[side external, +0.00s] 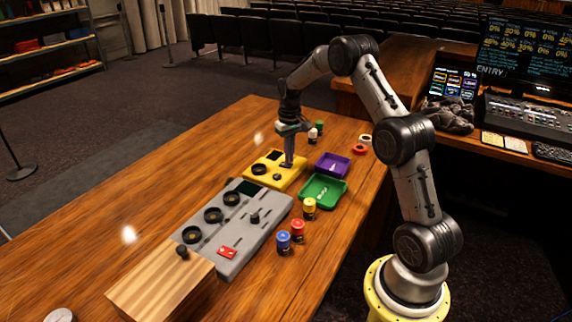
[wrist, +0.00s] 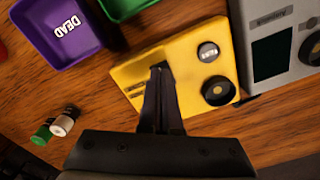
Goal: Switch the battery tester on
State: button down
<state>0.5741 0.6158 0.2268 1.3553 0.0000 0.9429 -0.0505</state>
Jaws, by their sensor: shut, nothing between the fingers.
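The battery tester appears to be the yellow box (side external: 254,178) on the wooden desk, also in the wrist view (wrist: 193,45). Its top has a dark screen (side external: 273,155), a black round well (wrist: 217,90), a round labelled button or knob (wrist: 208,52) and narrow dark slots (wrist: 133,88). My gripper (side external: 288,164) is shut and empty, pointing down over the tester. In the wrist view its fingertips (wrist: 160,68) overlap the top near the slots. I cannot tell whether they touch it. The fingers hide part of the top, so any switch there is not clear.
A grey panel (side external: 225,255) with dials stands close beside the tester. Purple (side external: 329,172) and green (side external: 338,184) trays lie on its other side. Yellow, red and blue cells (side external: 284,243) stand near the panel. A wooden block (side external: 150,290) is in front. Left desk is clear.

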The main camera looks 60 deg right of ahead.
aim_at(289, 165)
jog(key=shift+f, duration=0.65)
jog(key=shift+r, duration=3.55)
